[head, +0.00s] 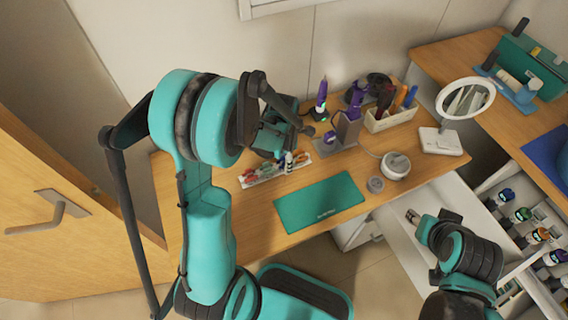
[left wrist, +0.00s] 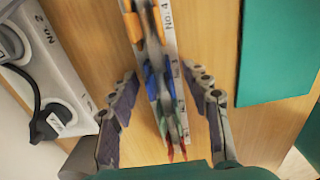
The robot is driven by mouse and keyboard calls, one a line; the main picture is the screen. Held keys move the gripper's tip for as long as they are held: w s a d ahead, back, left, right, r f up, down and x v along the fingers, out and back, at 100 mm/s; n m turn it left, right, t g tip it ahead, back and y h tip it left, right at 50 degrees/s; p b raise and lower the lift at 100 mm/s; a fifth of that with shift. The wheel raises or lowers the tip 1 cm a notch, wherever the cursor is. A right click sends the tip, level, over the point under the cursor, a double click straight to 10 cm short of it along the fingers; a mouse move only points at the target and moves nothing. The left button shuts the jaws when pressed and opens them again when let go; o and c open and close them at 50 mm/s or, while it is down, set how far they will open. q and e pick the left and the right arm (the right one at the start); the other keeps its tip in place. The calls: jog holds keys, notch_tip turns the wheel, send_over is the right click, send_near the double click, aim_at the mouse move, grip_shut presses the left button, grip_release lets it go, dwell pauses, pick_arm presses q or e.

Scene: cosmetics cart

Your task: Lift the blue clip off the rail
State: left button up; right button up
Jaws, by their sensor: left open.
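In the left wrist view the white rail (left wrist: 172,40) runs down the middle of the picture with coloured clips along it. The blue clip (left wrist: 152,85) shows as blue parts on both sides of the rail's middle. My left gripper (left wrist: 164,78) is open and empty, one finger on each side of the rail around the blue clip, apart from it. In the head view the rail (head: 250,184) lies on the desk below my left gripper (head: 280,150), which hides part of it. My right gripper (head: 412,216) is over the drawer at the right; its jaws are too small to read.
Orange clips (left wrist: 133,25) and red clips (left wrist: 178,150) sit on the same rail; green ones are close to the blue. A white numbered power strip (left wrist: 45,70) is at the left. A green mat (head: 320,202), a tool holder (head: 388,120) and a round mirror (head: 466,98) are nearby.

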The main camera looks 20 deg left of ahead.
pick_arm(q)
jog(key=shift+r, duration=0.1)
jog(key=c, duration=0.9)
jog(key=shift+r, duration=0.15)
